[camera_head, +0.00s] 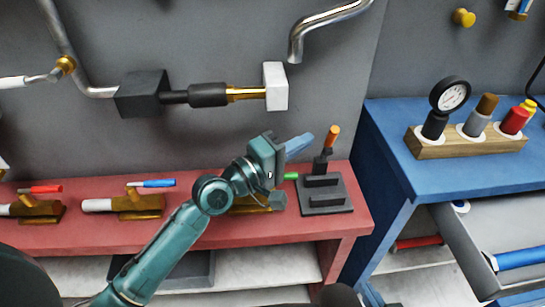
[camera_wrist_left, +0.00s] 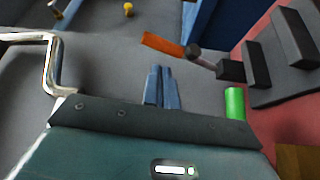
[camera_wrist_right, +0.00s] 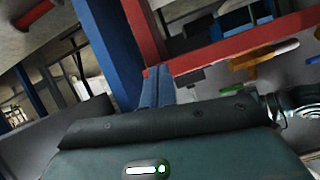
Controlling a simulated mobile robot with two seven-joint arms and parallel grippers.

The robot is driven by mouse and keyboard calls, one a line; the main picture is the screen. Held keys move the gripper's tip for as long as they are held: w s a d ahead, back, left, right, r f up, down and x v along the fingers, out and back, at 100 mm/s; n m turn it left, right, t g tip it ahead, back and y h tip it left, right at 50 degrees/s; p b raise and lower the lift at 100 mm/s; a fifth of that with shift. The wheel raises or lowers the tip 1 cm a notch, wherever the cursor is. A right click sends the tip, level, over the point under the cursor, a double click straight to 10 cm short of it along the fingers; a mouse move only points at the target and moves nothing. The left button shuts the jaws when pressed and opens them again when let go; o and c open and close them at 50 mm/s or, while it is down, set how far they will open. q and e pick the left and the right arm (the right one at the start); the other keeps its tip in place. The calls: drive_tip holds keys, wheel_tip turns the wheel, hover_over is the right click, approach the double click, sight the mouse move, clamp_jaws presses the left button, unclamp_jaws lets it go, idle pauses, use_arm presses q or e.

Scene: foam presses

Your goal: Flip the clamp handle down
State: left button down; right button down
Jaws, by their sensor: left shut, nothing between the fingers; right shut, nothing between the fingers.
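The clamp (camera_head: 327,195) is a dark grey block device at the right end of the red bench. Its orange-tipped handle (camera_head: 332,137) stands nearly upright. In the left wrist view the orange handle (camera_wrist_left: 162,44) lies just past the fingertips, with the dark clamp body (camera_wrist_left: 277,62) to the right. My left gripper (camera_head: 301,143) is shut and empty, just left of the handle; contact cannot be made out. It also shows in the left wrist view (camera_wrist_left: 160,72). My right gripper (camera_wrist_right: 157,73) is shut and empty in its wrist view, away from the clamp.
A green-handled clamp (camera_head: 291,176) sits partly behind my left arm. Clamps with blue (camera_head: 158,183) and red (camera_head: 46,189) handles stand further left on the red bench (camera_head: 110,231). A blue table (camera_head: 395,125) with a wooden holder (camera_head: 470,145) is to the right.

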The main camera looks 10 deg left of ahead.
use_arm(q)
drive_tip(key=b+v, duration=0.1)
drive_tip(key=v, duration=0.8)
use_arm(e)
drive_tip(key=shift+s+d+r+t, duration=0.15)
drive_tip(key=shift+d+r+t, duration=0.1)
drive_tip(key=shift+d+t, duration=0.1)
